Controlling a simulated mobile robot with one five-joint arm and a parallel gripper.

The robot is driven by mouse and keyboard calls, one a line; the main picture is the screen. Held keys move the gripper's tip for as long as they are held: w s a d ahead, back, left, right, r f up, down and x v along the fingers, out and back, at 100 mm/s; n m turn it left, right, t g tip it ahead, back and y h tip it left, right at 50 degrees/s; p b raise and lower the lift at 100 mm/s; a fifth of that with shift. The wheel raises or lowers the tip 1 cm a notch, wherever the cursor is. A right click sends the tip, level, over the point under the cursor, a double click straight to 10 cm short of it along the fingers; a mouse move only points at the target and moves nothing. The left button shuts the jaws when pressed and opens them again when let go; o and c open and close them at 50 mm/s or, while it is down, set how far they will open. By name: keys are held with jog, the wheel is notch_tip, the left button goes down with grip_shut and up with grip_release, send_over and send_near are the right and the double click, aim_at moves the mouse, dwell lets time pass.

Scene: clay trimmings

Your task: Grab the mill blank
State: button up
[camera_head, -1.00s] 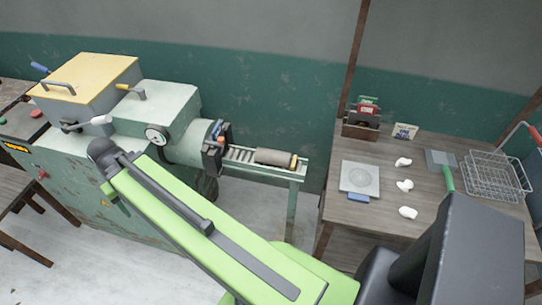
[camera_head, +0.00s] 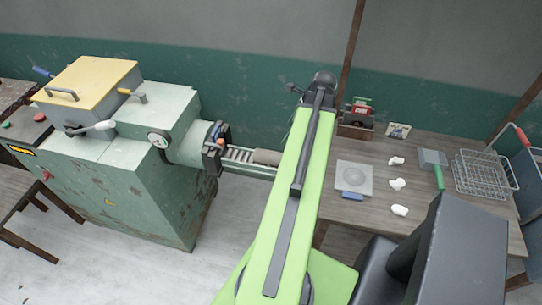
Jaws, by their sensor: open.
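The mill blank, which I take to be the grey-brown cylinder (camera_head: 265,157), lies on the roller track at the machine's outlet. My raised green arm crosses in front and hides its right end. My gripper (camera_head: 294,88) is mostly hidden behind the arm's far end. Only a small dark part with a blue tip, seemingly one of its fingers, shows to the left, higher in the picture than the blank. It appears apart from the blank, and nothing is seen held.
The green machine (camera_head: 140,185) stands left of the track. A wooden table (camera_head: 430,213) at right bears white lumps (camera_head: 397,184), a grey plate (camera_head: 365,172), a green-handled tool (camera_head: 438,177), a wire basket (camera_head: 482,184) and a card holder (camera_head: 350,127). A post rises behind it.

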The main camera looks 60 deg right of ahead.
aim_at(273, 153)
jog(key=b+x, duration=1.1)
jog(key=x, duration=0.1)
jog(key=shift+s+f, duration=0.1)
jog(key=shift+f, duration=0.1)
jog(key=shift+f+b, duration=0.15)
jog(key=shift+b, duration=0.15)
jog(key=shift+w, duration=0.2)
jog(key=b+x, duration=0.4)
jog(key=x, duration=0.1)
jog(key=shift+s+f+b, duration=0.1)
jog(key=shift+s+b, duration=0.05)
jog(key=shift+b, duration=0.25)
jog(key=shift+r, duration=0.2)
grip_shut()
